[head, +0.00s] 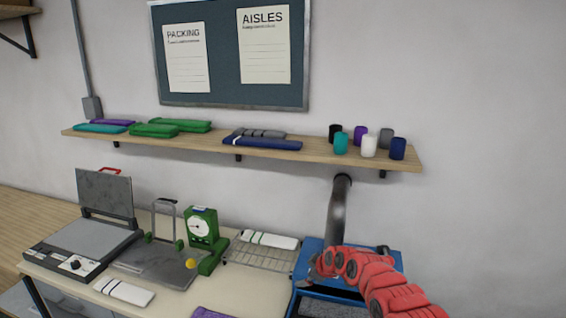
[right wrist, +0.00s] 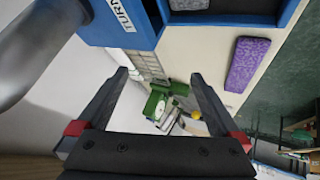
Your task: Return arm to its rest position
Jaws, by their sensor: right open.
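My right arm (head: 375,283), with red segments, comes in from the lower right in the head view. Its gripper (head: 318,268) is over the left side of the blue box (head: 306,262), partly hidden by the arm. In the right wrist view the gripper (right wrist: 160,76) is open, with two dark fingers apart and nothing between them. The blue box (right wrist: 122,22), with a label starting "TURN", lies beyond the fingers there. My left gripper is not in view.
A grey pipe (head: 338,212) rises behind the blue box. A wire rack (head: 258,256) holds a white striped piece (head: 270,240). A green dial scale (head: 203,226) and a press (head: 85,236) stand left. A purple piece (head: 210,313) lies in front. A shelf (head: 310,151) runs above.

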